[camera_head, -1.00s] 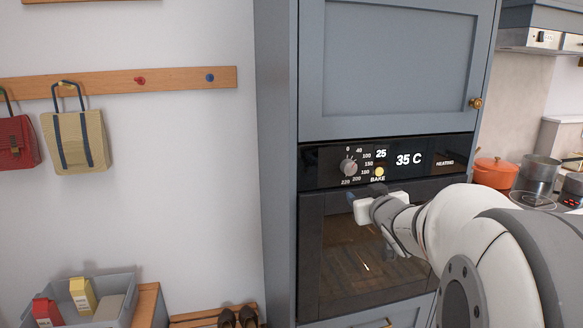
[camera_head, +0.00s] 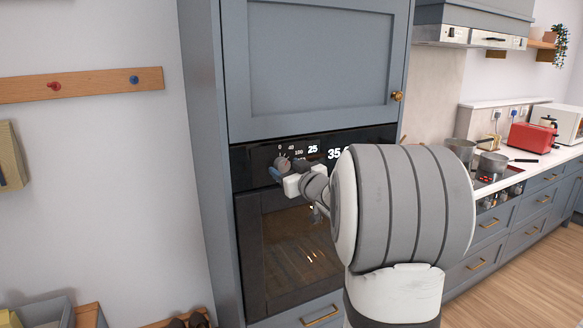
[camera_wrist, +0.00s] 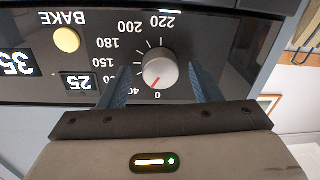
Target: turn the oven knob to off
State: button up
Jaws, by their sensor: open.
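The oven knob (camera_wrist: 159,70) is a round grey dial with a red pointer, upside down in the wrist view. The pointer aims between the 0 and 40 marks, closer to 0. My gripper (camera_wrist: 158,76) is open, with one blue finger on each side of the knob. Gaps seem to show between fingers and knob; contact is hard to judge. In the head view my gripper (camera_head: 279,172) is at the knob and partly covers it. The oven (camera_head: 290,240) has a black panel; its displays read 25 and a partly hidden 35.
A grey-blue cabinet door (camera_head: 318,60) is above the oven. A peg rail (camera_head: 85,84) is on the left wall. To the right, a counter holds pots (camera_head: 492,162) and a red toaster (camera_head: 530,137). A yellow bake light (camera_wrist: 66,40) sits beside the dial.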

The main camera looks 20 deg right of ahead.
jog(key=shift+c, duration=0.2)
jog(key=c, duration=0.9)
jog(key=shift+d, duration=0.35)
jog(key=shift+a, duration=0.35)
jog(key=shift+c, duration=0.3)
jog(key=shift+f+n+b, duration=0.1)
jog(key=shift+n+b, duration=0.7)
jog(key=shift+b, duration=0.05)
jog(key=shift+n+b, duration=1.45)
jog(key=shift+n, duration=0.65)
